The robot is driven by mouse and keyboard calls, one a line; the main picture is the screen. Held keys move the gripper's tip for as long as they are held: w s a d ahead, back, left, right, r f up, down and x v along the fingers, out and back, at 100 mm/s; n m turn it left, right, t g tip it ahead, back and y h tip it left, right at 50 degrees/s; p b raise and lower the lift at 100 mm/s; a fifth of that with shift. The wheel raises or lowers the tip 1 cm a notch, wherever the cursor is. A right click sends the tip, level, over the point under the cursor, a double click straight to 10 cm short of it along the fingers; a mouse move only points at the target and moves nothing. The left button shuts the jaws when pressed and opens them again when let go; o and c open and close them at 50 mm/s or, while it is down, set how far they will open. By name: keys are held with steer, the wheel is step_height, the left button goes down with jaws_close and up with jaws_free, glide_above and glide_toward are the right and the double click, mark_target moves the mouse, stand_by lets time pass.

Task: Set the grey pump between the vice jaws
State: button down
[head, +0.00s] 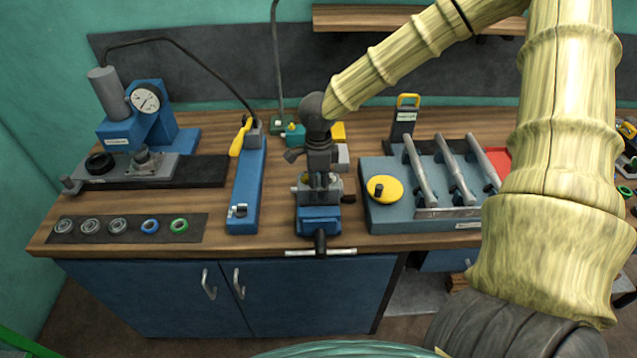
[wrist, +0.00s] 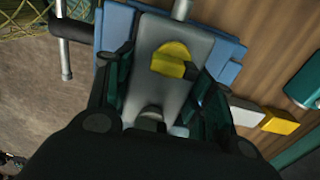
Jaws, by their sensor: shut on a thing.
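The blue vice (head: 320,221) stands at the front edge of the bench, its handle pointing towards me. In the wrist view its blue body (wrist: 120,24) shows behind the fingers. My gripper (head: 319,181) points down right over the vice. In the wrist view my gripper (wrist: 163,90) has its dark fingers on both sides of a grey body with a yellow part, which I take for the grey pump (wrist: 150,88). It is shut on it. The pump lies over the vice in line with it; I cannot tell whether it rests between the jaws. In the head view the gripper mostly hides it.
A blue stand with a yellow lever (head: 245,185) is left of the vice. A blue-grey fixture with a yellow knob (head: 385,189) and several grey handles is close on the right. A gauge press (head: 140,125) and a mat of rings (head: 128,228) are at left. Small yellow and white blocks lie behind.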

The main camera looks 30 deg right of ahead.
steer(key=shift+f, duration=0.8)
stand_by(0.4)
steer(key=c, duration=0.5)
jaws_free()
steer(key=o, duration=0.5)
steer(key=shift+r+p, duration=3.85)
steer(key=shift+r, duration=0.15)
